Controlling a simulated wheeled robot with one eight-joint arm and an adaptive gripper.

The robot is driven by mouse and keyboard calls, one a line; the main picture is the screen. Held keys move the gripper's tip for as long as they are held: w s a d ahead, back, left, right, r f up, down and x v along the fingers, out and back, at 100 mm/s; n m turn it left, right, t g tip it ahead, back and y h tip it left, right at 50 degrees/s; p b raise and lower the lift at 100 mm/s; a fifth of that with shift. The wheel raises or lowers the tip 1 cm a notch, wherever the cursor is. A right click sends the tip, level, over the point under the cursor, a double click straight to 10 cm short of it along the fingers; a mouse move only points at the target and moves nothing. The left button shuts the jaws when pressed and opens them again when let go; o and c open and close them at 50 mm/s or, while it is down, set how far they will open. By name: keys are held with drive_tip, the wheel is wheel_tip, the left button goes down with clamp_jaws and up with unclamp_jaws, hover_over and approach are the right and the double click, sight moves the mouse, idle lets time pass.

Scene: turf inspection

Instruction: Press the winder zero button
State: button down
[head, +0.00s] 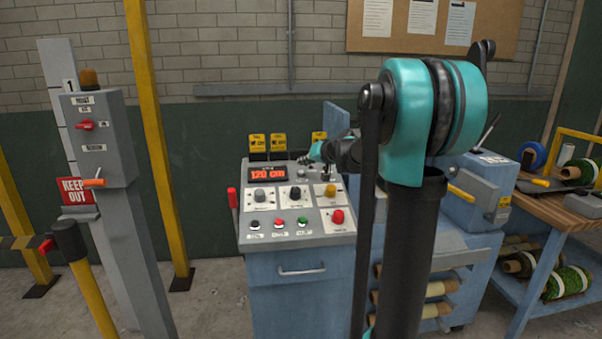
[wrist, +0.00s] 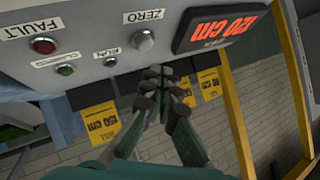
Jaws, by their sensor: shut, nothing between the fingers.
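The grey round zero button (wrist: 142,41) sits on the panel under the label ZERO, beside the red display (wrist: 222,36) reading 120 cm. In the head view the display (head: 268,174) shows on the blue winder console's sloped panel. My gripper (wrist: 161,73) is shut and empty. Its fingertips are close to the zero button, below it in the wrist view and apart from it in the picture; the exact gap cannot be told. In the head view my gripper (head: 314,157) is small, above the panel's back edge, partly hidden by my arm.
Near the zero button are a RUN lamp (wrist: 110,62) and a red FAULT lamp (wrist: 66,71). The panel carries several knobs and buttons, including a red button (head: 338,216). Yellow tags (head: 279,141) stand behind it. A grey hoist post (head: 105,150) and yellow column (head: 160,130) stand left.

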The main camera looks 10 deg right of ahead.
drive_tip(key=shift+w+f, duration=0.25)
drive_tip(key=shift+f, duration=0.35)
drive_tip(key=shift+f, duration=0.15)
idle(1.0)
drive_tip(key=shift+w+f, duration=0.15)
drive_tip(key=shift+f, duration=0.1)
drive_tip(key=shift+w+f, duration=0.15)
drive_tip(key=shift+f, duration=0.35)
idle(0.8)
drive_tip(key=shift+r, duration=0.15)
drive_tip(key=shift+s+r, duration=0.3)
drive_tip(key=shift+r, duration=0.45)
drive_tip(key=r, duration=0.1)
drive_tip(key=s+r, duration=0.1)
drive_tip(key=r, duration=0.2)
drive_tip(key=shift+s+r, duration=0.35)
